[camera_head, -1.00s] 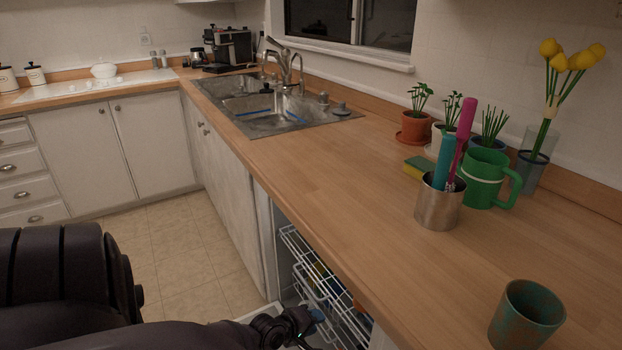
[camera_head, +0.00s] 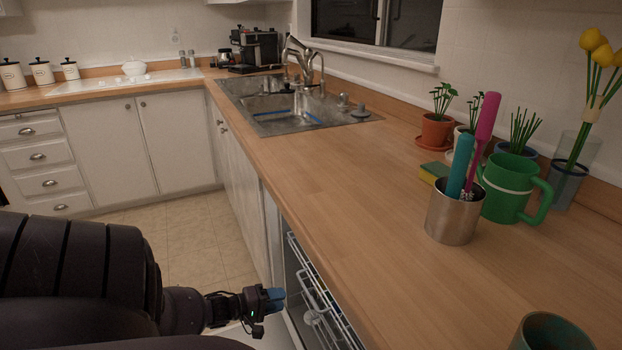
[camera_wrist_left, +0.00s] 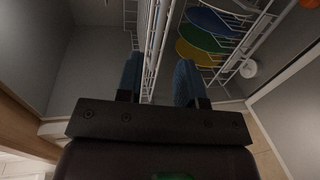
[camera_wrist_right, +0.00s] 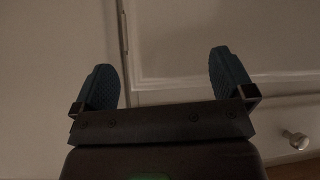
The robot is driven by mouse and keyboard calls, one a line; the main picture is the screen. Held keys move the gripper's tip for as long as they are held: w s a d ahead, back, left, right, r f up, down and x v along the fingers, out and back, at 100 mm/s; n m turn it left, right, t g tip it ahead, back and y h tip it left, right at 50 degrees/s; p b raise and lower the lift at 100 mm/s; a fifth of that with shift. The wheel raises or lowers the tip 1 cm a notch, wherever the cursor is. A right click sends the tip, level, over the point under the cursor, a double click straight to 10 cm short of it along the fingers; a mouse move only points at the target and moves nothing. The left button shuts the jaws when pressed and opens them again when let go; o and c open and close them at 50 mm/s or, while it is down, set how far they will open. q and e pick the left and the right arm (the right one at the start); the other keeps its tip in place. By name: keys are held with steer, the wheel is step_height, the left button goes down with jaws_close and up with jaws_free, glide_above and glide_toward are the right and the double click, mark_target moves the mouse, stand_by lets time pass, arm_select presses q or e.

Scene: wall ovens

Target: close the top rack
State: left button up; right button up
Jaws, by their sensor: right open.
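The top rack (camera_head: 318,296) is a white wire rack at the open dishwasher front under the counter edge. The counter hides part of it. My left gripper (camera_head: 273,299) is just left of the rack's front in the head view. In the left wrist view its two blue fingers (camera_wrist_left: 159,82) are apart, with white rack wires (camera_wrist_left: 155,45) showing between them. I cannot tell whether they touch. My right gripper (camera_wrist_right: 162,82) is open and empty, facing a white cabinet front (camera_wrist_right: 200,40); it is not seen in the head view.
Several coloured plates (camera_wrist_left: 205,35) stand in a rack in the left wrist view. The wooden counter (camera_head: 340,185) holds a metal utensil cup (camera_head: 455,212), a green mug (camera_head: 508,190) and a cup (camera_head: 550,332) near the edge. The tiled floor (camera_head: 195,235) at left is clear.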

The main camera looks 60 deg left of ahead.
mark_target(308, 292)
arm_select(q)
steer(key=b+x, duration=0.1)
steer(key=x, duration=0.8)
steer(key=shift+w+f+b, duration=0.1)
steer(key=shift+f+b, duration=0.05)
steer(key=shift+b, duration=0.25)
steer(key=shift+w, duration=0.2)
arm_select(e)
steer(key=shift+w+a+f, duration=0.2)
steer(key=shift+w+f, duration=0.1)
steer(key=shift+w, duration=0.05)
